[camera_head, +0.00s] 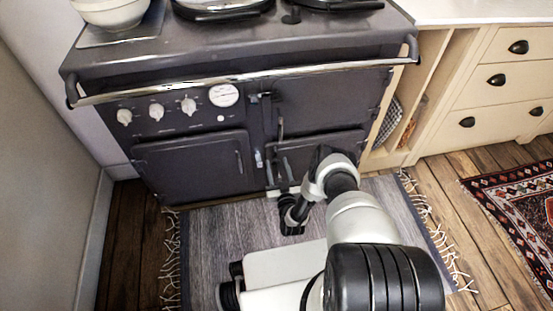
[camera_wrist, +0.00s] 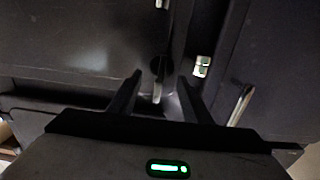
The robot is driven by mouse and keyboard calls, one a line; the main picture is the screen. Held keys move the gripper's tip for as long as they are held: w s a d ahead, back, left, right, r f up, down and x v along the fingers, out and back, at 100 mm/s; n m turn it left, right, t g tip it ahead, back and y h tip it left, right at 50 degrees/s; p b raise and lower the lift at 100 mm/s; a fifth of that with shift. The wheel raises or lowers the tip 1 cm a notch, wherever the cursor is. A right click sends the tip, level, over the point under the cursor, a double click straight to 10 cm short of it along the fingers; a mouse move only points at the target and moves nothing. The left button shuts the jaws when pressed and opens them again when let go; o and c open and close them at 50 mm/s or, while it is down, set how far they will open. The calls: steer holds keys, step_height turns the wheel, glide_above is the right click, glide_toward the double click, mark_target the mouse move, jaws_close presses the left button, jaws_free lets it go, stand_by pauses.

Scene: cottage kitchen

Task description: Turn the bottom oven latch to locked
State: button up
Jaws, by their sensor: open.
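The dark range cooker (camera_head: 190,75) stands against the wall, with a lower left door (camera_head: 180,168) and a lower right door (camera_head: 320,148). A slim upright handle or latch (camera_head: 239,161) is at the left door's right edge. A small pale catch (camera_head: 258,160) is on the strip between the doors, also in the wrist view (camera_wrist: 201,67). My gripper (camera_wrist: 160,77) is open, its two fingers pointing at the cooker front. A dark round pivot with a pale lever (camera_wrist: 157,91) shows between the fingers; contact cannot be told.
The lower right door's metal handle (camera_wrist: 241,104) stands out right of my fingers. A chrome rail (camera_head: 240,80) runs across the cooker's top front. Cream drawers (camera_head: 490,90) are at right. A grey fringed rug (camera_head: 205,240) covers the floor before the cooker.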

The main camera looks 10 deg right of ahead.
steer(key=shift+w, duration=0.15)
jaws_close()
